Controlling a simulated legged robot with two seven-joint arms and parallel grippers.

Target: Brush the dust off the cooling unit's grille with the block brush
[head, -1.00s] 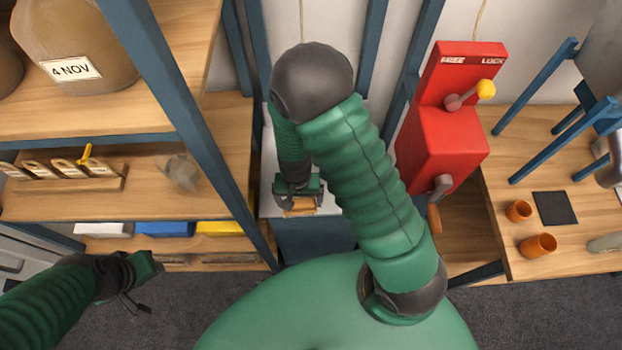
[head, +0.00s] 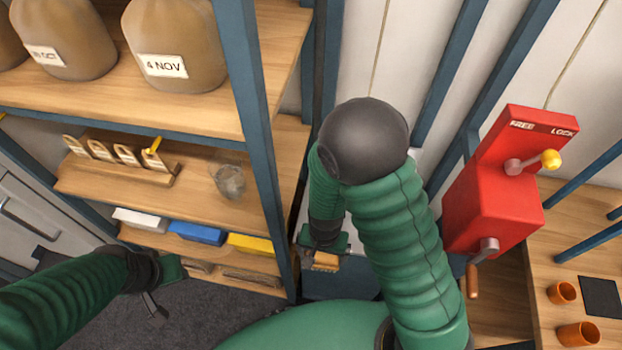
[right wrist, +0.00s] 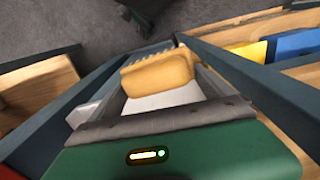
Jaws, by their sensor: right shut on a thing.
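My right gripper (head: 325,258) is shut on the block brush (head: 323,261), a small tan wooden block. The brush also shows large in the right wrist view (right wrist: 158,73), its pale ridged edge facing away from my wrist. The gripper hangs over a narrow unit with a pale top and a blue-grey front (head: 340,285), between the shelving and the red machine. I take this for the cooling unit; its grille and any dust cannot be made out. My left gripper (head: 156,308) is away to the left above the floor; its fingers are too unclear to judge.
Wooden shelving with a blue post (head: 245,90) stands close left of my right arm, holding sacks, a tag rack and coloured boxes (head: 197,232). A red lever machine (head: 495,200) stands close on the right. A bench at right holds orange cups (head: 578,333).

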